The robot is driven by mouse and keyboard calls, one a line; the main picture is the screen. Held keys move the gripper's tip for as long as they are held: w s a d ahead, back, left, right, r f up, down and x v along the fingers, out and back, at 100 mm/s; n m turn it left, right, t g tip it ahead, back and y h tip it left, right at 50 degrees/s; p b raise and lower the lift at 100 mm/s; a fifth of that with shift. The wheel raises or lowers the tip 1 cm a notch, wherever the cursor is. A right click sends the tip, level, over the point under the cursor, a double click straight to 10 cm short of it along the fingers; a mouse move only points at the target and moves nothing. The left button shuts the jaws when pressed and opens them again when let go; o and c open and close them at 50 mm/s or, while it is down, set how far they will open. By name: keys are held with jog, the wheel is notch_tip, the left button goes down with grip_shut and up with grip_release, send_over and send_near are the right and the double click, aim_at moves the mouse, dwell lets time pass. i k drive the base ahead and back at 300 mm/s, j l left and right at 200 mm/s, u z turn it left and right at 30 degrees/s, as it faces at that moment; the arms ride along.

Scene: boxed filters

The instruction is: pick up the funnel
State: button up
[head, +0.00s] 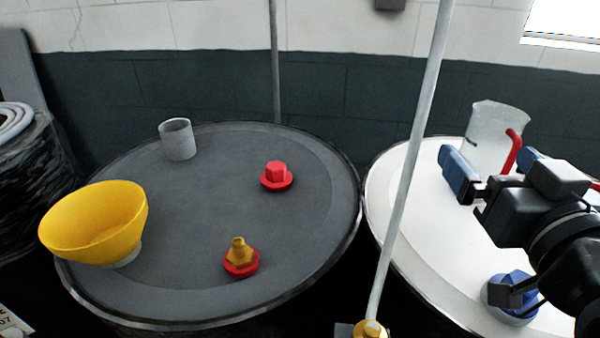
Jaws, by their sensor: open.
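The yellow funnel (95,222) is a wide bowl shape, tilted, with a small grey part showing under it. It rests on the left front of the dark grey drum top (190,220). My gripper (490,160) is at the right of the view, over the white drum top, far to the right of the funnel. Its two blue-padded fingers are apart. A clear beaker with a red handle (491,130) shows behind and between the fingers; I cannot tell whether they touch it.
A grey cup (178,140), a red cap (276,176) and a brass-and-red plug (240,258) stand on the dark drum. A pale pole (410,160) rises between the drums. A blue cap (513,292) sits on the white drum (420,240), partly hidden. The dark drum's middle is clear.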

aim_at(102, 223)
jog(key=u, duration=1.15)
